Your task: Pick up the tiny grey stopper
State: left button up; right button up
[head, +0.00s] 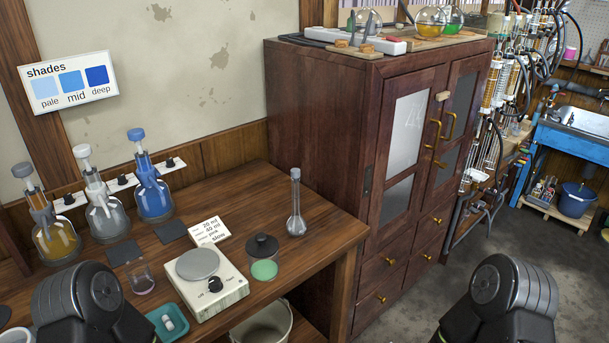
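A small grey stopper (295,173) sits in the top of the narrow neck of a clear flask (296,222). The flask stands upright near the back right of the wooden bench. A larger grey top (22,170) is on the amber bottle at the far left. A small pale piece (168,323) lies in a teal tray; I cannot tell what it is. Only dark parts of my two arms show at the bottom left and bottom right. Neither gripper's fingers are in view.
A hot plate (212,284), a jar with green contents (264,269), a black round lid (262,246) and a white card (209,231) are on the bench (330,234). Blue and clear bottles stand at the back left. A tall wooden cabinet (318,135) rises right of the flask.

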aim_at(295, 171)
jog(key=u, duration=0.2)
jog(key=i+l+u, duration=0.1)
jog(key=l+u, duration=0.15)
jog(key=i+l+u, duration=0.1)
jog(key=l+u, duration=0.15)
jog(key=l, duration=0.15)
jog(key=l+u, duration=0.6)
jog(key=l, duration=3.4)
jog(key=i+j, duration=0.45)
